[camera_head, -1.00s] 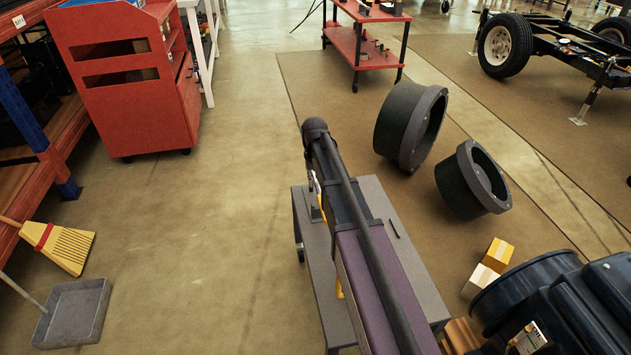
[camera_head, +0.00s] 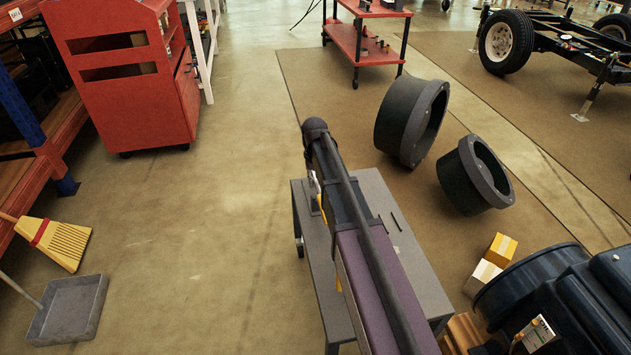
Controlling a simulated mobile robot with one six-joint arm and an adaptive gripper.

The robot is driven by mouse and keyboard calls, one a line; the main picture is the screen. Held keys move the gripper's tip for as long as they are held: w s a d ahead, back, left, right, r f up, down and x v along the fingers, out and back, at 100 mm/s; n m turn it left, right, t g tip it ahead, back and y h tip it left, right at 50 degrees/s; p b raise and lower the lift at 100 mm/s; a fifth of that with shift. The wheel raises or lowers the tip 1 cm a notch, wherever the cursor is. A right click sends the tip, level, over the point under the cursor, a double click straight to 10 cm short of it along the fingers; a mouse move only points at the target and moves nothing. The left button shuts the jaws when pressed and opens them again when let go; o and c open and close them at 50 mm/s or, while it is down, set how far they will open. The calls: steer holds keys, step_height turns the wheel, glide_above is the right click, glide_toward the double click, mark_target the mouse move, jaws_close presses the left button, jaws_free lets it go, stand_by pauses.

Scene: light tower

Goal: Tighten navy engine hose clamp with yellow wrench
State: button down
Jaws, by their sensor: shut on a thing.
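My dark arm reaches up the middle of the picture and hides most of my gripper (camera_head: 314,184). Only a small light part of it shows at the arm's left side, shut on the yellow wrench (camera_head: 319,199). Little of the wrench shows, over a grey table (camera_head: 376,194). Another small yellow bit shows lower along the arm's left edge; I cannot tell whether it is the same wrench. The navy engine (camera_head: 590,300) stands at the bottom right, cut off by the frame. I cannot make out its hose clamp.
Two dark rings (camera_head: 411,122) (camera_head: 473,176) lie on the brown mat right of the table. Small boxes (camera_head: 500,249) sit by the engine. A red cabinet (camera_head: 125,75), a broom (camera_head: 62,243) and a dustpan (camera_head: 68,308) are at left. Floor left of the table is clear.

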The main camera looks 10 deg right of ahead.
steer(key=shift+f, duration=0.2)
steer(key=shift+f+b, duration=0.35)
steer(key=shift+b, duration=0.15)
steer(key=shift+f+b, duration=0.9)
steer(key=c, duration=0.5)
jaws_free()
steer(key=shift+r, duration=0.2)
step_height(320, 180, up, 9)
steer(key=p, duration=0.9)
steer(key=shift+f, duration=0.2)
